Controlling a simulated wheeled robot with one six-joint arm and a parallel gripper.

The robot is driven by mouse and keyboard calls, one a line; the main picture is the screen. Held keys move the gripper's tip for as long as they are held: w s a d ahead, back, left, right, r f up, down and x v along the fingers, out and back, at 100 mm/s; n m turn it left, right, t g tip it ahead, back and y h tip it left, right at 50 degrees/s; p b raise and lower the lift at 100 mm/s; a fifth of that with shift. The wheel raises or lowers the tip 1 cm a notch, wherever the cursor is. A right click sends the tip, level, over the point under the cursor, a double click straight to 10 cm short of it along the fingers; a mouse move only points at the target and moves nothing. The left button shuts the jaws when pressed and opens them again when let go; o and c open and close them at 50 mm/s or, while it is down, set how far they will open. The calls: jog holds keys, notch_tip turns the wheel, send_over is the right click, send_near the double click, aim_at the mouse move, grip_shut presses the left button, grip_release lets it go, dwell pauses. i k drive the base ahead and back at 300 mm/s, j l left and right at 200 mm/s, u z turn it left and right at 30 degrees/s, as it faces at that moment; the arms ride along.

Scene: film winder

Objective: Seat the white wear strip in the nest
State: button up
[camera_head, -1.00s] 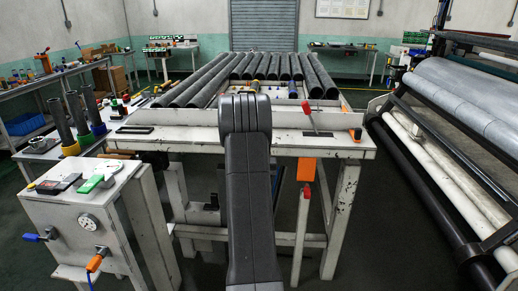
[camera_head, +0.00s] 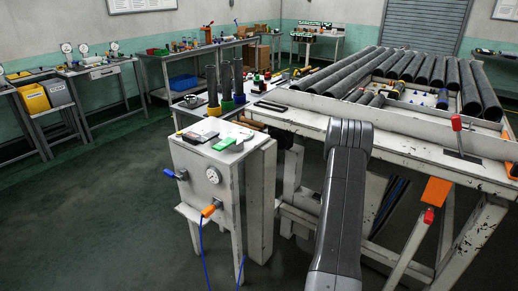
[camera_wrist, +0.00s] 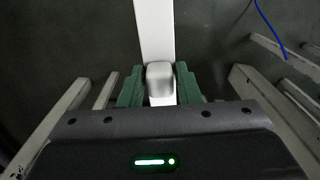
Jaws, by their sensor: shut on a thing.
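In the wrist view, my gripper (camera_wrist: 160,84) is shut on the white wear strip (camera_wrist: 154,30). The strip is a long, straight white bar running from between the green fingers out past the top edge of the picture. A rounded pale block shows between the fingers. The strip is clear of any surface that I can make out, with dark floor behind it. In the head view my gripper and the strip are hidden behind my own dark arm. I cannot make out the nest in either view.
The workbench (camera_head: 425,140) carries dark tubes (camera_head: 340,70) and has a red-handled lever (camera_head: 456,123). Open floor (camera_head: 90,220) lies at the left.

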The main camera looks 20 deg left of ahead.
aim_at(421, 141)
jog(key=i+u, duration=0.1)
jog(key=u, duration=0.65)
jog(key=i+l+u, duration=0.1)
jog(key=u, duration=0.3)
jog(key=l+u, duration=0.15)
jog(key=u, duration=0.25)
jog(key=i+l+u, duration=0.2)
jog(key=l, duration=0.25)
jog(key=i+l+u, duration=0.2)
jog(key=l, duration=0.25)
jog(key=l+u, duration=0.2)
jog(key=l, duration=0.3)
jog(key=i+l+u, duration=0.2)
jog(key=l, duration=0.3)
jog(key=k, duration=0.1)
